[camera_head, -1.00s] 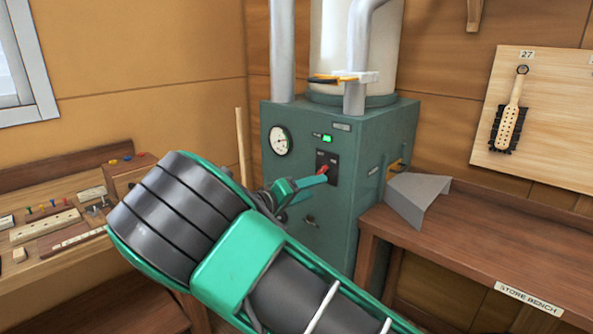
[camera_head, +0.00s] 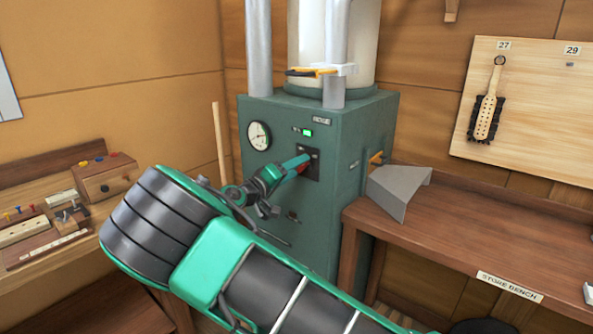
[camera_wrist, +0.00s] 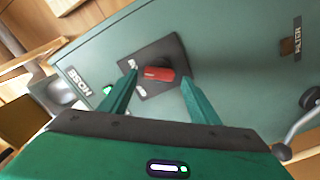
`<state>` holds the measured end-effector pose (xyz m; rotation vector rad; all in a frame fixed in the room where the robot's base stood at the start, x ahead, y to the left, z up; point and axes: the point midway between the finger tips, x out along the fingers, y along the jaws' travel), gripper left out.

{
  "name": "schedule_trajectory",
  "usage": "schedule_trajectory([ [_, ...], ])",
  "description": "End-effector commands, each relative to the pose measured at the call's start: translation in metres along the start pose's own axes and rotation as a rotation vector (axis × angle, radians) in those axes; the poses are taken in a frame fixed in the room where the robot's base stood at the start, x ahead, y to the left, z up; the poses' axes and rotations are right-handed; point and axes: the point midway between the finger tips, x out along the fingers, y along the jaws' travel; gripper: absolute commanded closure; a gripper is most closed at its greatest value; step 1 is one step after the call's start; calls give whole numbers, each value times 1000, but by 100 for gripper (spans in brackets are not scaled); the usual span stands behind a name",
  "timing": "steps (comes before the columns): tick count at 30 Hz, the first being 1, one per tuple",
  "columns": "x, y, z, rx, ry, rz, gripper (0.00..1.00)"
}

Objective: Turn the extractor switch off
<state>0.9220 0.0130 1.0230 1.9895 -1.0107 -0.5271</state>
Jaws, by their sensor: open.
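The extractor is a green cabinet (camera_head: 330,125) with a pressure gauge, a lit green lamp (camera_head: 308,133) and a dark switch plate (camera_head: 313,173) on its front. The switch has a red handle (camera_wrist: 159,74), seen in the wrist view on its dark plate. My gripper (camera_wrist: 158,82) is open, with one finger on each side of the red handle; I cannot tell whether they touch it. In the head view my gripper (camera_head: 300,163) is in front of the switch plate and partly hides the red handle.
A grey scoop-shaped hood (camera_head: 398,190) lies on the store bench (camera_head: 450,235) at the right. A brush (camera_head: 487,110) hangs on a pegboard. A left bench (camera_head: 60,262) holds small tools and blocks. Pipes (camera_head: 335,50) rise from the cabinet top.

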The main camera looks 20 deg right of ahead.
Motion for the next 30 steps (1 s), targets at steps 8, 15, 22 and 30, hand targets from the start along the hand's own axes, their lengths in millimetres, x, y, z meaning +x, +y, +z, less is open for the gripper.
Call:
schedule_trajectory([
  [8,6,0,0,0,0,-1,44],
  [15,6,0,0,-1,0,-1,75],
  [22,9,0,2,-4,-3,-1,85],
  [30,8,-2,2,-75,-4,-3,85],
])
